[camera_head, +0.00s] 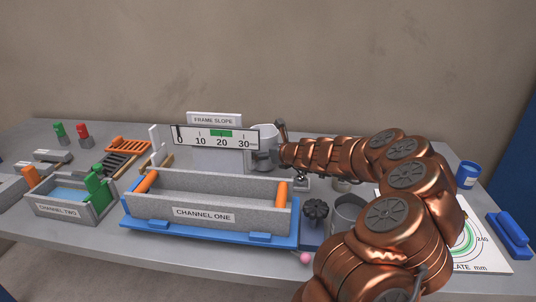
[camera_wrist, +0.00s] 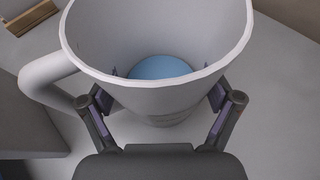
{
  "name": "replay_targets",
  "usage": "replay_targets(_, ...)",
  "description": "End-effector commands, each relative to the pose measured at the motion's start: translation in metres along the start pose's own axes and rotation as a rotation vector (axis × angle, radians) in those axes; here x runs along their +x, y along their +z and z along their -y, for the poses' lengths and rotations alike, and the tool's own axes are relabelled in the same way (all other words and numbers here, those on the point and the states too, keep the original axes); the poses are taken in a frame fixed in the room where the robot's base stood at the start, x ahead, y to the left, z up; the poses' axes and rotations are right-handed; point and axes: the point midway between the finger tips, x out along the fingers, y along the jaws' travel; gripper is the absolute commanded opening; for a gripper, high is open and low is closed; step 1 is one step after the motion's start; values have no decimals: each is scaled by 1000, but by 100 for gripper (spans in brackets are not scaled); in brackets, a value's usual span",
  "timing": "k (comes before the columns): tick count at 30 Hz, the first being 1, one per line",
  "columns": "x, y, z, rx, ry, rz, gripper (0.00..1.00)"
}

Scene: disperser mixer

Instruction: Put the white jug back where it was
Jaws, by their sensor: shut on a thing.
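The white jug (camera_wrist: 160,93) fills the top of the wrist view, with its handle on the left and some blue liquid (camera_wrist: 160,68) at the bottom. My gripper (camera_wrist: 164,100) is shut on the jug's body, one finger on each side. In the head view the jug (camera_head: 265,138) is partly hidden behind the scale board and my gripper (camera_head: 277,152). It looks upright. I cannot tell whether its base touches the table.
The CHANNEL ONE trough (camera_head: 205,213) stands in front on a blue base. The FRAME SLOPE scale (camera_head: 213,138) stands close to the left of the jug. A grey container (camera_head: 347,212) and a dark knob (camera_head: 315,209) are near my arm. A blue cup (camera_head: 467,174) is at right.

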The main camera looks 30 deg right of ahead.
Motion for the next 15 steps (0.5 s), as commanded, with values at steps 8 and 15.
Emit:
replay_targets(8,2,-6,0,-1,-1,0,34)
replay_targets(15,4,-9,0,0,0,0,34)
